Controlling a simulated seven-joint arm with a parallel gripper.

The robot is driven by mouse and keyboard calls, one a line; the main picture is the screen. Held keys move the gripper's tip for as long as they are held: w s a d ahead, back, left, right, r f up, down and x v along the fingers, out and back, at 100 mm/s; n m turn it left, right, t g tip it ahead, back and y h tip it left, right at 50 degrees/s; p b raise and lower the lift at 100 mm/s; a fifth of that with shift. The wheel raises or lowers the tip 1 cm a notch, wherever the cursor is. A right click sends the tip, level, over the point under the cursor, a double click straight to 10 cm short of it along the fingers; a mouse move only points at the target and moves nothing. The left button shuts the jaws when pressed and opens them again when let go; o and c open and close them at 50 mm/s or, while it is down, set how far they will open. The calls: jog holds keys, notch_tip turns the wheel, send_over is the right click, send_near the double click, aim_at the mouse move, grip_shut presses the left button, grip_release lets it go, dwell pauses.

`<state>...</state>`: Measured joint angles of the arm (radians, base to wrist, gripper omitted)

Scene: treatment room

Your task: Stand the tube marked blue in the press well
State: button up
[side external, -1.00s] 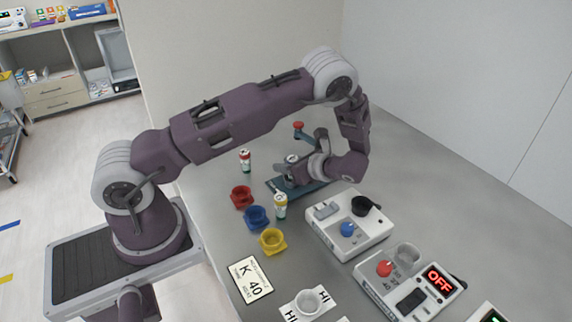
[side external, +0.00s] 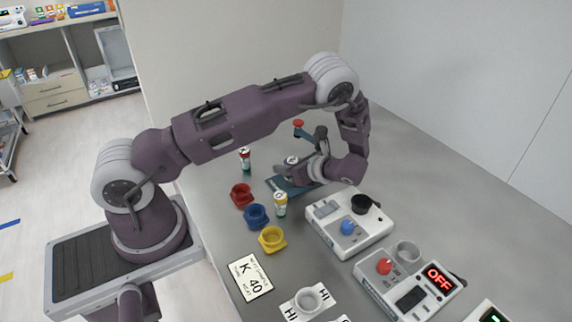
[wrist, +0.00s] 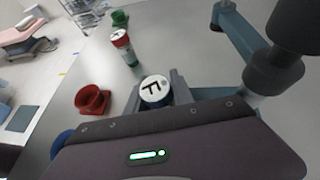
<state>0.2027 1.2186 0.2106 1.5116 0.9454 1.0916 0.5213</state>
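A white-capped tube (wrist: 155,90) with a dark letter on its cap stands upright between the fingers of my gripper (wrist: 158,92) in the wrist view. Its cap (side external: 291,160) also shows in the side view at the press; its colour band is hidden there by my gripper (side external: 290,174). The fingers lie close on both sides of the cap; whether they grip it cannot be told. The press has a teal base (side external: 280,185) and a red knob (side external: 298,122). Its dark ram (wrist: 275,70) hangs right of the tube in the wrist view. The well is hidden.
A red-banded tube (side external: 245,158) and a yellow-banded tube (side external: 281,205) stand nearby. Red (side external: 241,195), blue (side external: 257,217) and yellow (side external: 271,239) holders line the table's left side. A white device with a blue knob (side external: 348,228) stands in front of the press.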

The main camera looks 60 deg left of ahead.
jog(key=shift+o, duration=0.8)
jog(key=v, duration=1.1)
